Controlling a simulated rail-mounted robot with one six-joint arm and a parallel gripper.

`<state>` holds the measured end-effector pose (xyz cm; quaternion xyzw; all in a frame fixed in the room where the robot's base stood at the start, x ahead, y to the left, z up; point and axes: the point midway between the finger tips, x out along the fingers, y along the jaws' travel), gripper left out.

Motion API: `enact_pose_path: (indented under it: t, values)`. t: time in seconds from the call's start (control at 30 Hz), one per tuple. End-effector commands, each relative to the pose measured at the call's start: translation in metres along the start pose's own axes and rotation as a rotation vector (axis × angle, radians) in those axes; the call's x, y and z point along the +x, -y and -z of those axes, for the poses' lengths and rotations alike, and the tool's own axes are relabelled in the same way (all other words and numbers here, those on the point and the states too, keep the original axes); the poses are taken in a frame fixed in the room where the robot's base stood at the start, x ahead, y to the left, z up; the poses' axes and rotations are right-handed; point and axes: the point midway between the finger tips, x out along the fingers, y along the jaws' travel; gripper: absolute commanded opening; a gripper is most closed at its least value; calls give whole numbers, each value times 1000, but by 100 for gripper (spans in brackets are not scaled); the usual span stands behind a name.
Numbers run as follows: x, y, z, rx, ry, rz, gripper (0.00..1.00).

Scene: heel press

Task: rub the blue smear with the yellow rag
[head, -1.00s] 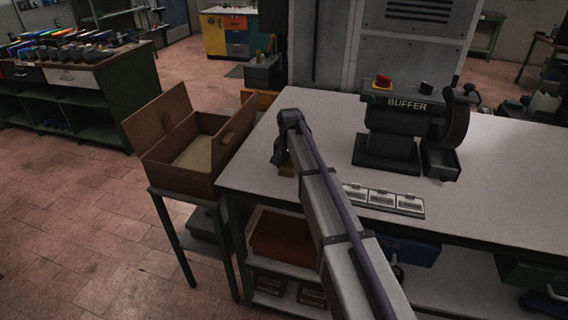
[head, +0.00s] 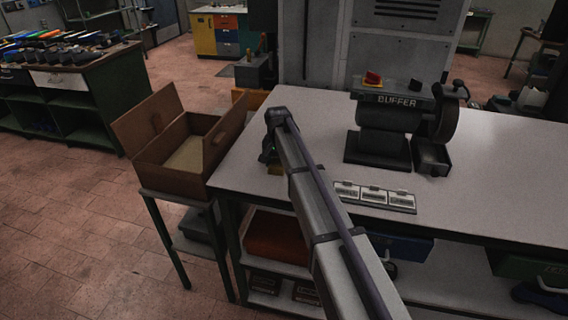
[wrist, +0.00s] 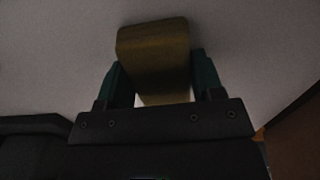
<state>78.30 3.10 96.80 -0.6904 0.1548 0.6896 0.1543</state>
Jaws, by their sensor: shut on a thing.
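My gripper (wrist: 155,72) is shut on the yellow rag (wrist: 155,45), a thick folded-looking pad held between the two dark green fingers. The rag's far end sticks out past the fingertips, over the pale grey bench top. In the head view my gripper (head: 268,152) is low at the left end of the bench (head: 490,185), with a bit of the rag (head: 276,169) showing under it. I cannot tell whether the rag touches the bench. I see no blue smear in either view; my arm and the rag hide part of the bench top.
An open wooden box (head: 172,182) on a stand is left of the bench. A buffer machine (head: 385,125) stands to the right of my arm. A strip of labelled plates (head: 374,196) lies near the front edge. The bench's right side is clear.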

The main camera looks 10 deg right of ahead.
Motion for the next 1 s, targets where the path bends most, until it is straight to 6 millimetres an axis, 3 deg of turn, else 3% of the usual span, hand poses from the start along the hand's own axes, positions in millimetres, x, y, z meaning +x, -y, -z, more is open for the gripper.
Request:
enact_pose_path:
  t: [0.17, 0.43, 0.67, 1.0]
  values:
    - [0, 7, 0, -2, 0, 2, 42]
    - [-2, 36, 1, -2, 0, 2, 42]
    - [-2, 40, 0, -1, 0, 1, 42]
    - [1, 74, 1, -1, 0, 2, 42]
